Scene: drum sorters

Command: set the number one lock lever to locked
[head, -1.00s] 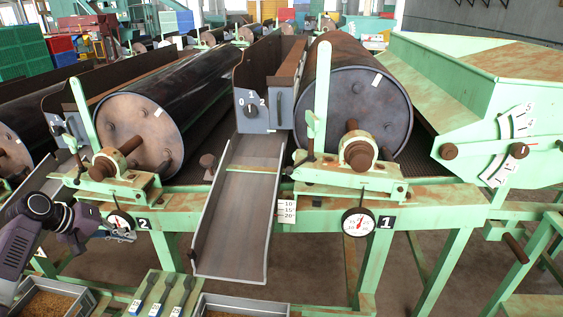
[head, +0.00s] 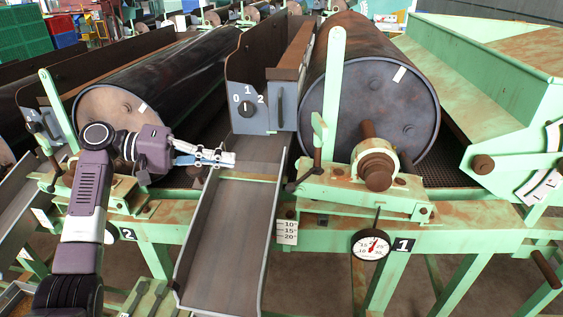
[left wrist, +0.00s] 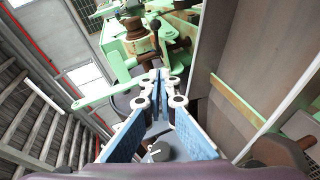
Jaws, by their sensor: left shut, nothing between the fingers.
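The number one stand (head: 360,195) carries the right-hand drum, above the "1" plate (head: 404,245). A short green handle on a dark rod (head: 318,150) stands at its left end, with a dark knob (head: 290,187) low beside it. I cannot tell for certain which part is the lock lever or how it is set. My left gripper (head: 230,160) is shut and empty over the top of the chute, left of and apart from the handle. In the left wrist view its fingers (left wrist: 159,78) point towards green mechanism with a dark-knobbed lever (left wrist: 155,25). My right gripper is not in view.
The metal chute (head: 225,230) slopes down below the left gripper. A tall green bar (head: 332,100) rises in front of the right drum (head: 385,105). A grey panel with a dial (head: 245,108) stands behind the gripper. A round gauge (head: 371,245) hangs below the stand.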

